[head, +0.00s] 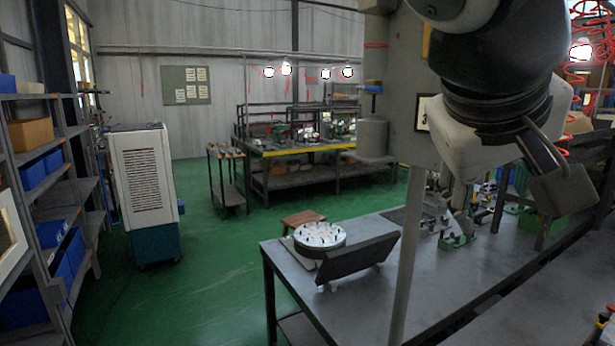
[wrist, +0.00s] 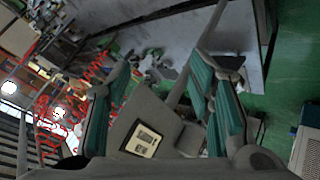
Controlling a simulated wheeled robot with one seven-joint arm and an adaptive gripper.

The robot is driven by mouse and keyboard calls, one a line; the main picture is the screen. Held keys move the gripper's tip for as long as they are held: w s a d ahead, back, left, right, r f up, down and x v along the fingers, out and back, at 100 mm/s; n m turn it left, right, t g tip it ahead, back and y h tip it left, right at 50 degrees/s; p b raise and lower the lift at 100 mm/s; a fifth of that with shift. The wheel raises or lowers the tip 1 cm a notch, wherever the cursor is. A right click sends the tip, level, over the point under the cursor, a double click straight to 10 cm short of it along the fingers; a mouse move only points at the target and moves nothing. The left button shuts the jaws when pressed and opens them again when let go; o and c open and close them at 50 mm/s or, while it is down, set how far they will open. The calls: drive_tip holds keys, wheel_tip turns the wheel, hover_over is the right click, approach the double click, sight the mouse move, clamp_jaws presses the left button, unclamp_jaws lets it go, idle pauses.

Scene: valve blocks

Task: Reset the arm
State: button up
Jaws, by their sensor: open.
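My gripper (wrist: 163,82) shows in the wrist view with its teal-padded fingers spread wide apart. Nothing is held between them. Beyond the fingers, the wrist view shows a grey bench top (wrist: 185,45), tilted in the picture. In the head view my arm fills the upper right, above the workbench (head: 455,285). The fingers cannot be clearly made out there. The arm appears raised clear of the bench top.
A round white fixture (head: 320,236) and a dark tilted panel (head: 357,262) stand at the bench's left end. Small parts sit along its far side. A white cabinet (head: 146,175) and shelves with blue bins (head: 52,233) stand left. Green floor (head: 225,270) between is clear.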

drive_tip(key=s+a+f+y, duration=0.1)
drive_tip(key=s+f+y, duration=0.1)
drive_tip(key=f, duration=0.6)
drive_tip(key=s+a+f+n+y, duration=0.1)
drive_tip(key=f+y, duration=0.3)
drive_tip(key=f, duration=0.4)
drive_tip(key=shift+s+a+f+g+y, duration=0.15)
drive_tip(key=shift+s+a+g+y, duration=0.25)
drive_tip(key=shift+s, duration=0.3)
